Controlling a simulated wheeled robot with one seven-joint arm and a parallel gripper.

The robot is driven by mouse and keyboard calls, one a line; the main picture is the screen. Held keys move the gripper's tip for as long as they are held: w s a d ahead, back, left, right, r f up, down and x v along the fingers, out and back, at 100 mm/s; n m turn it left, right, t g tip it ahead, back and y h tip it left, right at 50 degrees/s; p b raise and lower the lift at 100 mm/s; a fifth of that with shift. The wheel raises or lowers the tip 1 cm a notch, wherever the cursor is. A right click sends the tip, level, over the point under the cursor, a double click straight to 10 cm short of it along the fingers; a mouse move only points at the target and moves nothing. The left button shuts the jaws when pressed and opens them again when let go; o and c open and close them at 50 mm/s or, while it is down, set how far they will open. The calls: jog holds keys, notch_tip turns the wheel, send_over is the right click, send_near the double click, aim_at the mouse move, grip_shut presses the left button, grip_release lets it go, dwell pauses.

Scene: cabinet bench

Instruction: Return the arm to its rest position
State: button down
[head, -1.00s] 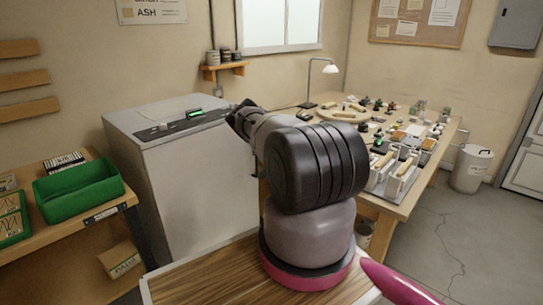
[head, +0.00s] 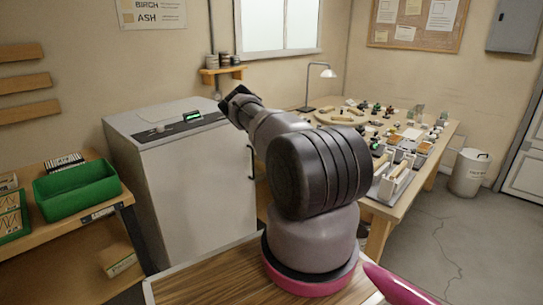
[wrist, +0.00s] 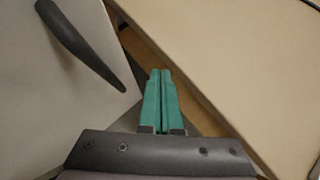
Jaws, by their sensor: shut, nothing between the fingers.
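My gripper (wrist: 161,100) shows in the wrist view with its two green fingers pressed together and nothing between them. In the head view my arm rises from its base and reaches up to the left; its end is in front of the right part of the grey cabinet (head: 195,205), and the fingers are hidden there. In the wrist view the cabinet's pale face (wrist: 60,95) with its dark handle (wrist: 82,45) lies to the left of the fingers, apart from them.
A workbench (head: 405,205) crowded with small parts and a lamp (head: 318,70) stands behind my arm at right. A green bin (head: 78,193) sits on a shelf at left. A white bucket (head: 469,173) stands on the floor at right. In the wrist view a pale surface (wrist: 250,60) fills the right.

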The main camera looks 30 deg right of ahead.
jog(key=s+r+m+h, duration=0.3)
jog(key=r+m, duration=0.8)
jog(key=r, duration=1.5)
jog(key=s+a+r+m+y, duration=0.1)
jog(key=s+a+r+m, duration=0.4)
jog(key=r, duration=0.4)
jog(key=s+a+r+m+y, duration=0.1)
jog(key=s+a+r+m, duration=0.45)
jog(key=r, duration=0.35)
jog(key=s+a+r+m+y, duration=0.2)
jog(key=s+a+r+m, duration=0.2)
jog(key=s+a+r, duration=0.35)
jog(key=s+a+r+m+y, duration=0.2)
jog(key=s+a+r+m, duration=0.2)
jog(key=s+a, duration=0.6)
jog(key=s+a+m+y, duration=0.1)
jog(key=s+a+m, duration=0.1)
jog(key=s+a, duration=0.4)
jog(key=s+a+m+y, duration=0.2)
jog(key=s+a, duration=0.5)
jog(key=s, duration=0.8)
jog(key=shift+s+a+r+g+y, duration=0.2)
jog(key=shift+s+g+y, duration=0.1)
